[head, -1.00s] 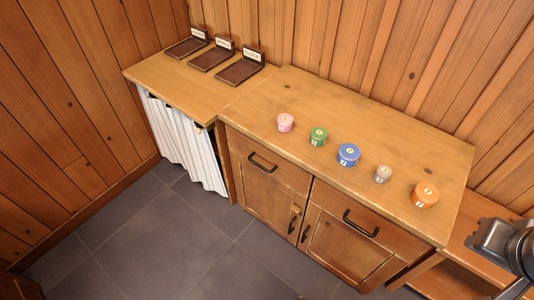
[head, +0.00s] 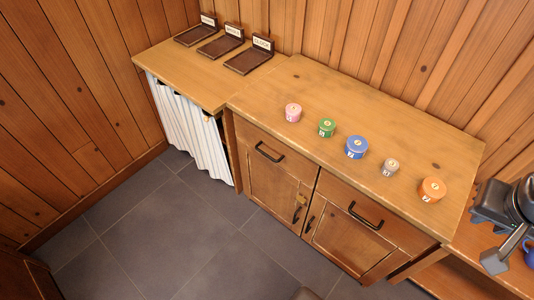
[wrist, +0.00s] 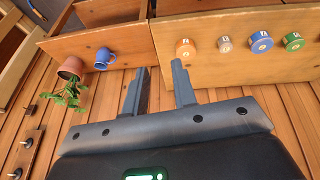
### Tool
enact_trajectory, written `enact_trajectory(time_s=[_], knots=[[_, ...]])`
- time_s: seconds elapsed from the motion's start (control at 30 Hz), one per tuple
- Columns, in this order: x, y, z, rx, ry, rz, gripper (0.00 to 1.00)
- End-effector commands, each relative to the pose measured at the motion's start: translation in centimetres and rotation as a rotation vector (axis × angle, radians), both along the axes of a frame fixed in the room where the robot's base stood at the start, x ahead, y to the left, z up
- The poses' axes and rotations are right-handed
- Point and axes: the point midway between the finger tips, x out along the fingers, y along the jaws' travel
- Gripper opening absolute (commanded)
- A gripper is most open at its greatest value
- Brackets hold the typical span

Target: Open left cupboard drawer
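The left cupboard drawer (head: 266,148) is shut, flush in the cupboard front, with a black bar handle (head: 270,153) across it. My gripper (wrist: 156,80) shows in the wrist view with its two fingers apart and nothing between them. In the head view part of my arm (head: 505,215) shows at the right edge, well to the right of the left drawer and clear of its handle.
Several coloured spools, including a blue one (head: 356,148), stand on the cupboard top (head: 420,133). The right drawer (head: 356,210) and both doors below are shut. A curtained counter (head: 190,125) stands at left. The grey floor (head: 180,225) in front is clear.

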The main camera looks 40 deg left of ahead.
Motion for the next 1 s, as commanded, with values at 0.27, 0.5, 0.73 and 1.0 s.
enact_trajectory(time_s=[0.27,0.5,0.73,1.0], knots=[[6.2,4.3,-1.7,-0.184,0.103,0.105,0.25],[11.1,9.9,-4.0,-0.365,0.125,0.192,0.25],[14.7,17.0,-7.2,-0.55,0.09,0.286,0.25],[16.6,27.2,-12.0,-0.757,-0.027,0.41,0.25]])
